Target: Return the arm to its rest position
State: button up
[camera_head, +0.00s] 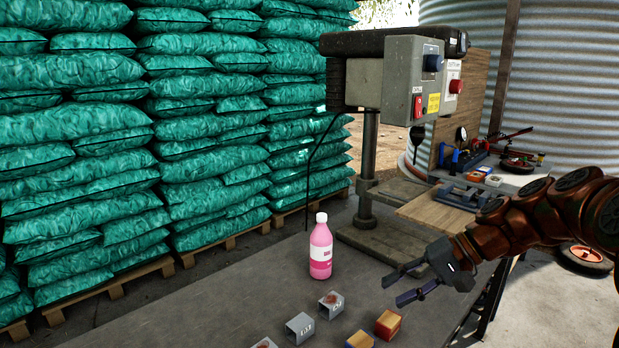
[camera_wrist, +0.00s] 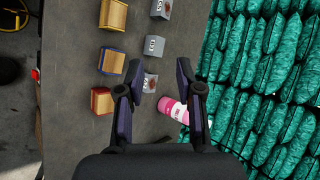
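My arm (camera_head: 545,215) reaches in from the right in the head view. My gripper (camera_head: 398,287) is open and empty above the grey table. In the wrist view the two dark fingers of my gripper (camera_wrist: 154,85) stand apart with bare table and a grey block between and beyond them. A pink bottle with a white cap (camera_head: 320,247) stands upright on the table, left of my gripper. It also shows in the wrist view (camera_wrist: 172,108), beside the right finger, apart from it as far as I can tell.
Grey blocks (camera_head: 300,327) and wooden blocks (camera_head: 388,324) sit at the table's front. A drill press (camera_head: 368,150) stands behind the bottle. A bench with tools (camera_head: 480,170) is at the back right. Stacked green sacks (camera_head: 80,150) fill the left. The table's left part (camera_head: 210,305) is clear.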

jog(key=s+a+f+n+g+h, duration=0.1)
jog(key=s+a+f+g+h, duration=0.15)
jog(key=s, duration=0.65)
jog(key=s+a+f+n+g+h, duration=0.1)
jog(key=s+a+f+n+h, duration=0.2)
jog(key=s, duration=0.5)
jog(key=s+d+f+h, duration=0.2)
jog(key=s+d+f, duration=0.1)
jog(key=s, duration=0.4)
jog(key=s+d+f+h, duration=0.3)
jog(key=s+d+f, duration=0.1)
jog(key=s, duration=0.3)
jog(key=s+p+v, duration=0.2)
jog(key=p+v, duration=1.1)
jog(key=v, duration=0.1)
jog(key=shift+d+r+t+p, duration=0.15)
jog(key=shift+r+t+p, duration=0.2)
jog(key=shift+r, duration=0.2)
